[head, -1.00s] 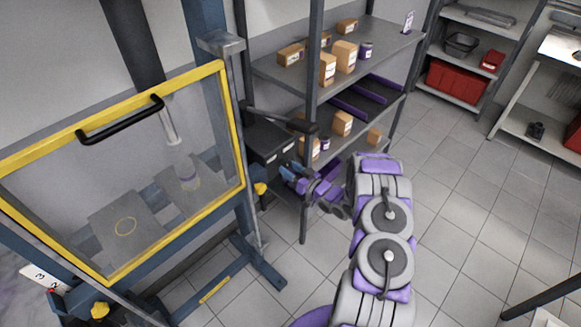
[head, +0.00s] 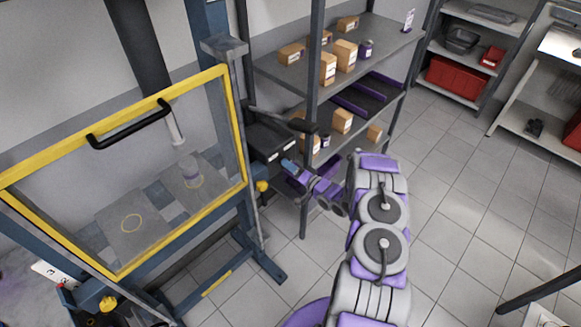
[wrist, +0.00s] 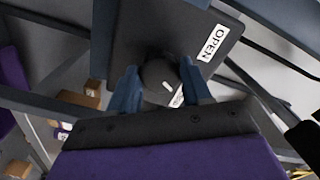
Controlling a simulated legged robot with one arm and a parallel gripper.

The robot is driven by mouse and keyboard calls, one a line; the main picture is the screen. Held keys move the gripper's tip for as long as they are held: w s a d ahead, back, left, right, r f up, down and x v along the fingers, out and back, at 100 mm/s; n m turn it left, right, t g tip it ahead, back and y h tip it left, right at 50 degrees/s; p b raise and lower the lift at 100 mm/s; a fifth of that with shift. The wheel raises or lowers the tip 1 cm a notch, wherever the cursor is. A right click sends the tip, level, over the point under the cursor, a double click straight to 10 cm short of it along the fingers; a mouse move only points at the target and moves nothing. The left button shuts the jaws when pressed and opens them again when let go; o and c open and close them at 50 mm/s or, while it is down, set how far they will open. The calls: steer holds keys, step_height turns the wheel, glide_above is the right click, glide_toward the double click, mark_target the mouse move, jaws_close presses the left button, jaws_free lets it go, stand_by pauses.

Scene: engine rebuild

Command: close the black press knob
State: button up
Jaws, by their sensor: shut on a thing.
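The black press knob (wrist: 161,76) shows in the wrist view, round with a small white mark. It sits on a dark box (wrist: 180,28) with a white OPEN label (wrist: 212,43) and a second label partly hidden beside the knob. My gripper (wrist: 158,88) is shut on the knob, one blue finger on each side. In the head view my gripper (head: 289,165) reaches the dark box (head: 268,138) on the right side of the press; the knob itself is hidden there.
The press has a yellow-framed clear guard (head: 236,125) with a black handle (head: 130,125). Grey shelves (head: 290,73) with several cardboard boxes stand behind my arm.

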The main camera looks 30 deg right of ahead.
steer(key=shift+d+r+m, duration=0.1)
steer(key=shift+d+m, duration=0.1)
steer(key=shift+m, duration=0.2)
steer(key=o, duration=0.7)
steer(key=shift+c, duration=0.2)
steer(key=o, duration=0.4)
steer(key=shift+d, duration=0.1)
steer(key=v, duration=1.7)
steer(key=shift+p, duration=0.35)
steer(key=shift+s, duration=0.1)
steer(key=shift+d, duration=0.1)
